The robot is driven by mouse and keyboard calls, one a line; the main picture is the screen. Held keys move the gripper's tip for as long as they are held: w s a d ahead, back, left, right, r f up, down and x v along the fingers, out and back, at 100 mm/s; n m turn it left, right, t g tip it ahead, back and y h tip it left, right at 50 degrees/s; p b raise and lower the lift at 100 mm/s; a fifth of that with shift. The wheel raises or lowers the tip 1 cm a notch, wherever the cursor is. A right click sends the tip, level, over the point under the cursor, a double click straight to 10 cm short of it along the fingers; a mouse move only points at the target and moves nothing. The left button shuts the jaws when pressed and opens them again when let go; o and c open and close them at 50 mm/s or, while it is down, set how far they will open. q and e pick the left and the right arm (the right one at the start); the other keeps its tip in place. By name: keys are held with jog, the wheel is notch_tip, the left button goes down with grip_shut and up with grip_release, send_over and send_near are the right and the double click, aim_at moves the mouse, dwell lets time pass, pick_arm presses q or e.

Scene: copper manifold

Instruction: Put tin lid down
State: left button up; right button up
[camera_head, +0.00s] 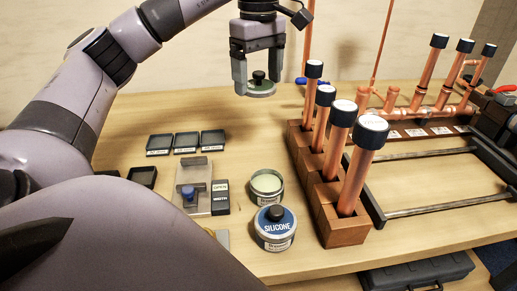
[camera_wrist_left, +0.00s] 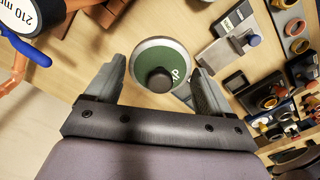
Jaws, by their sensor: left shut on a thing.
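My left gripper (camera_head: 259,90) is shut on a round tin lid (camera_head: 262,93) with a green top and a black knob. It holds the lid above the back part of the table. In the left wrist view the lid (camera_wrist_left: 150,58) sits between the two fingertips (camera_wrist_left: 158,78), knob facing the camera, with partly hidden lettering. An open tin (camera_head: 267,186) with pale contents stands on the table, below the gripper in the picture. My right gripper is not in view.
A lidded tin marked SILICONE (camera_head: 276,241) stands in front of the open tin. A wooden rack (camera_head: 340,231) of capped copper pipes is to the right. Small dark trays (camera_head: 186,143) lie to the left. Bare tabletop (camera_head: 255,135) lies between trays and rack.

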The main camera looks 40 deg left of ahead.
aim_at(258, 86)
pick_arm(q)
notch_tip(258, 86, down, 17)
jog(key=shift+f+b, duration=0.1)
jog(key=shift+b, duration=0.25)
jog(key=shift+f, duration=0.2)
jog(key=o, duration=0.9)
jog(key=shift+r, duration=0.1)
jog(key=shift+r, duration=0.1)
notch_tip(258, 86, up, 12)
jog(key=shift+r, duration=0.1)
